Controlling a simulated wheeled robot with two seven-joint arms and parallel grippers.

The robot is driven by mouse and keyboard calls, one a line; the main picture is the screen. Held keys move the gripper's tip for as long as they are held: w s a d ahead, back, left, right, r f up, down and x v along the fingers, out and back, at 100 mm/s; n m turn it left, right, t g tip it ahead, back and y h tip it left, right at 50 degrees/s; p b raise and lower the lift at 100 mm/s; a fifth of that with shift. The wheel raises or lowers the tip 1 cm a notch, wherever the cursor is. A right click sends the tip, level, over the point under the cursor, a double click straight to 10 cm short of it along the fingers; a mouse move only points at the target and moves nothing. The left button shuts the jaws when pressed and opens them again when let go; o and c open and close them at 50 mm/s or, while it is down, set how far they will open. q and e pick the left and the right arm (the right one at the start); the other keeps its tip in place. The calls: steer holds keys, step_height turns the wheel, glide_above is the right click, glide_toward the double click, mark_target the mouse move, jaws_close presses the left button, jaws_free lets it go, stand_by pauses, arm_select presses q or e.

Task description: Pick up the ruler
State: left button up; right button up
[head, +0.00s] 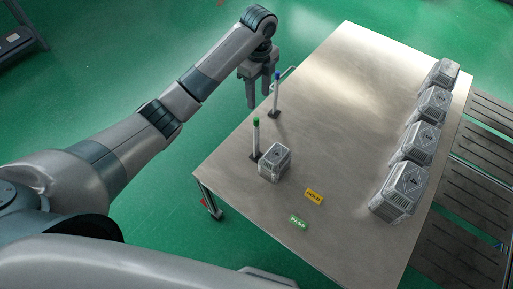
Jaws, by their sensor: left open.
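I cannot make out a ruler in the head view. My left gripper (259,98) points downward at the table's far left edge, with its two fingers apart and nothing seen between them. A blue-topped upright stick (275,97) on a small dark base stands just right of the gripper. A green-topped upright stick (256,137) stands nearer, with a foil-like silver box (275,164) at its right. A thin pale bar (288,73) shows behind the gripper at the table edge; I cannot tell what it is. My right gripper is out of view.
The metal table (335,110) is clear across its middle. Several silver boxes (405,190) line its right edge. A yellow label (314,195) and a green PASS label (298,222) lie near the front. Dark slatted panels (485,160) are beyond the right edge.

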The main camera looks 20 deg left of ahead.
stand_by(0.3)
arm_select(q)
steer(key=b, duration=0.2)
glide_above(258, 120)
step_height(258, 120, down, 5)
steer(key=shift+d, duration=0.1)
step_height(258, 120, down, 6)
steer(key=shift+f+p, duration=0.1)
steer(key=shift+p, duration=1.05)
steer(key=shift+f, duration=0.5)
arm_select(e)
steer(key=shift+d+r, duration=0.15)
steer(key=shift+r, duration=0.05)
